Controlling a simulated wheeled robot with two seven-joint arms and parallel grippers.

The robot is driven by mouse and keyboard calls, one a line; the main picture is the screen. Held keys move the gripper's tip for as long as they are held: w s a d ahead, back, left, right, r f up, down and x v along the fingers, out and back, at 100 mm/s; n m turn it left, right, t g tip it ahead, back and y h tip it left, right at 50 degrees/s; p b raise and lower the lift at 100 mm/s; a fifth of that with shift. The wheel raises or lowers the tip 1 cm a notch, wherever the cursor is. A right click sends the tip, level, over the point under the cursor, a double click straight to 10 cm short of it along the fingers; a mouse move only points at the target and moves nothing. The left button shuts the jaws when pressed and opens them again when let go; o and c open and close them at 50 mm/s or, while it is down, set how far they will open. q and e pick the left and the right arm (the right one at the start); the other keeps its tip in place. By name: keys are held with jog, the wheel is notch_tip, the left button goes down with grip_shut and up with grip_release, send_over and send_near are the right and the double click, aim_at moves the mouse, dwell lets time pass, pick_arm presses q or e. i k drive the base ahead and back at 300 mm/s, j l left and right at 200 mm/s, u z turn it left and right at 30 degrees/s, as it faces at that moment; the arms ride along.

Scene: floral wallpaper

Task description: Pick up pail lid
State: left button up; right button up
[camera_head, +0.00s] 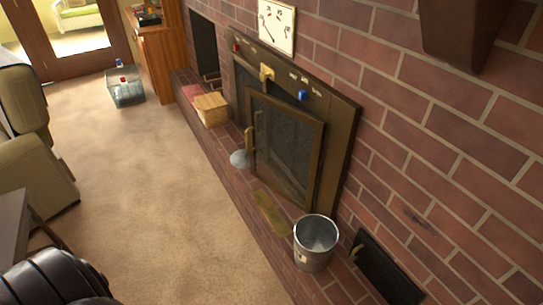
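A metal pail (315,257) stands upright and open at the top on the brick hearth, at the lower right. A small pale grey, round, flat piece (239,159) lies on the hearth beside the fireplace door; it looks like the pail lid, but it is too small to be sure. Part of it may be hidden behind the door's edge. Neither of my grippers shows in the head view.
A glass fireplace door (284,150) stands partly open over the brick hearth. A wooden box (210,110) and a brass-coloured plate (271,212) lie on the hearth. A clear bin (126,92) stands on the carpet (150,190), which is open floor. Armchair (35,165) at left.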

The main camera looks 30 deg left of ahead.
aim_at(317, 236)
jog(key=i+j+z, duration=0.25)
jog(key=j, duration=0.25)
jog(key=j+z, duration=0.25)
jog(key=j, duration=0.25)
jog(key=j+z, duration=0.25)
jog(key=j, duration=0.3)
